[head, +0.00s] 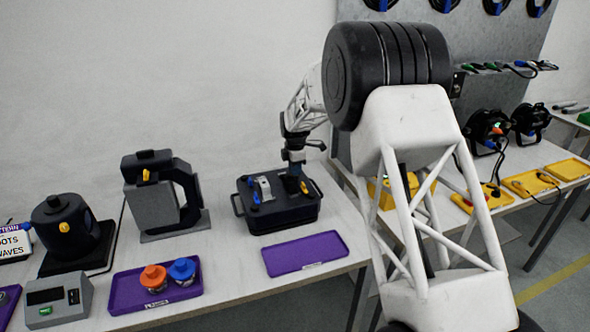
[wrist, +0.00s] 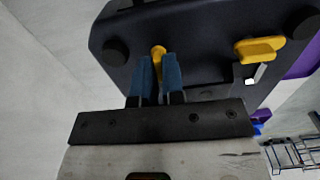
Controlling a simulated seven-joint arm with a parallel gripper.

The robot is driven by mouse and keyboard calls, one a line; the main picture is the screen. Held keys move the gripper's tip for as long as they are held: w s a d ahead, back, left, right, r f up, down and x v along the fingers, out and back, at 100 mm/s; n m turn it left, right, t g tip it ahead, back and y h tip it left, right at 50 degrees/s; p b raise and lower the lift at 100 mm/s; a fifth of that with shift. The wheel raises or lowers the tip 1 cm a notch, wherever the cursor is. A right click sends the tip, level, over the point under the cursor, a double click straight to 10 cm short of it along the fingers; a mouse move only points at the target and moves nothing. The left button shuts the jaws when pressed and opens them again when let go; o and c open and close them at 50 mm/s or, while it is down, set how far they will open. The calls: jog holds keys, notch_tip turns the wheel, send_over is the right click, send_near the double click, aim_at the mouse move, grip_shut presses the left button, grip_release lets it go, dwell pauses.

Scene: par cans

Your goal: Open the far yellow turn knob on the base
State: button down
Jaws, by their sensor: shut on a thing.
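The base (head: 275,217) is a black box with side handles on the table, left of my arm in the head view. My gripper (head: 294,180) points down at its right part. In the wrist view my gripper (wrist: 158,62) has its two blue fingers close together on a yellow turn knob (wrist: 158,50), whose end shows between the fingertips. A second yellow knob (wrist: 262,48) lies free to the right, its handle across the picture. One yellow knob (head: 304,187) shows beside the gripper in the head view. The fingers hide most of the held knob.
A silver bracket (head: 264,188) and blue parts stand on the base close to my gripper. An empty purple tray (head: 305,253) lies in front. A grey and black fixture (head: 158,200) stands to the left. A purple tray (head: 130,297) holds orange and blue capped jars.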

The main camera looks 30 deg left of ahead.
jog(key=shift+m, duration=0.3)
jog(key=m, duration=0.3)
jog(key=shift+m, duration=0.3)
jog(key=m, duration=1.3)
jog(key=shift+m, duration=0.3)
jog(key=c, duration=1.2)
grip_release()
jog(key=shift+r, duration=0.1)
